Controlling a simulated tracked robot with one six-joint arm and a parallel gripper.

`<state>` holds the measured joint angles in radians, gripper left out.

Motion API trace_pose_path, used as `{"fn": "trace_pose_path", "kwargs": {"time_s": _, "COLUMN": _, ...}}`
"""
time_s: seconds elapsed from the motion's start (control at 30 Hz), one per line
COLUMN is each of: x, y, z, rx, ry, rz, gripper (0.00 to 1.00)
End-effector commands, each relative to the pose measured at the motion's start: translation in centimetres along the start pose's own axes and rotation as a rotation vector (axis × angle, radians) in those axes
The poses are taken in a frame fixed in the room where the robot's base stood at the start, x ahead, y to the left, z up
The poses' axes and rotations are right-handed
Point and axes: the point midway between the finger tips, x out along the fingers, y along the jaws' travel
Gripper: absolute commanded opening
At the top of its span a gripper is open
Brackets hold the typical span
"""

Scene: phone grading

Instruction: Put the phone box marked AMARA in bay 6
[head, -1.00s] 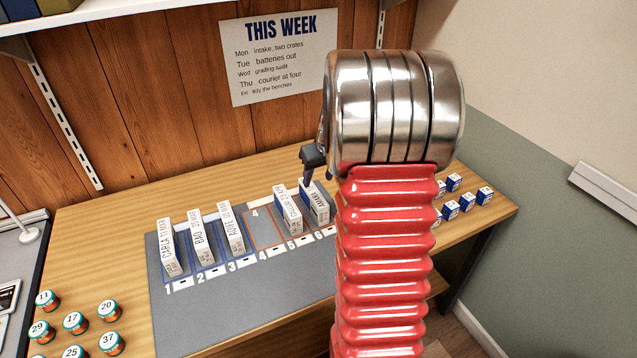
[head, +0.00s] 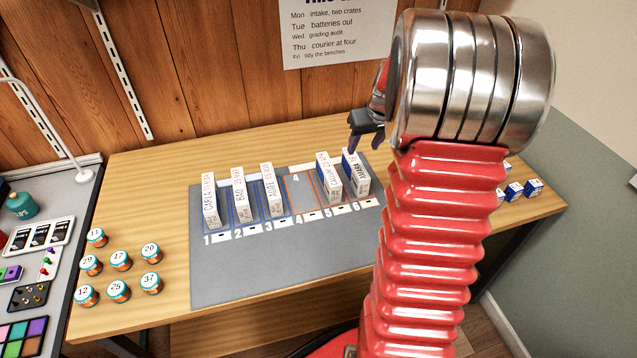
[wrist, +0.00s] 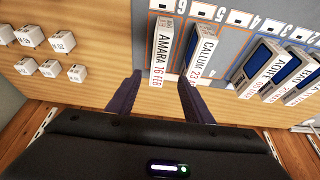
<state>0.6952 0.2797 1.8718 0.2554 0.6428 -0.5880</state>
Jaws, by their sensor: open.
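The AMARA phone box (head: 356,172) stands upright in bay 6 at the right end of the grey mat (head: 240,285). It also shows in the wrist view (wrist: 160,58), in the column by the mat's edge. My gripper (head: 366,127) is open, above and behind that box in the head view. In the wrist view its two dark fingers (wrist: 157,88) are apart, reaching toward the near end of the AMARA box, with nothing between them that I can see held. The box marked CALLUM (head: 328,178) stands beside it in bay 5.
Boxes in bays 1 (head: 209,203), 2 (head: 240,198) and 3 (head: 271,190) stand upright; bay 4 (head: 299,198) is empty. Numbered jars (head: 120,260) stand at left, small white-and-blue boxes (head: 515,191) at right. The wooden wall (head: 240,100) rises behind.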

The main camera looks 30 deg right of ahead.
Motion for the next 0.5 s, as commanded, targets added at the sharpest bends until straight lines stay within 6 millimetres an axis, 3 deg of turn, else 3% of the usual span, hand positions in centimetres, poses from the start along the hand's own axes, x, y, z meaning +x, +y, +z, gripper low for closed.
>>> {"fn": "trace_pose_path", "kwargs": {"time_s": 0.17, "x": -1.8, "y": -2.4, "z": -0.1, "rx": -0.019, "ry": 0.008, "rz": -0.006, "gripper": 0.47}}
{"fn": "trace_pose_path", "kwargs": {"time_s": 0.5, "x": -8.5, "y": -11.9, "z": 2.2, "rx": -0.088, "ry": 0.024, "rz": -0.034, "gripper": 0.47}}
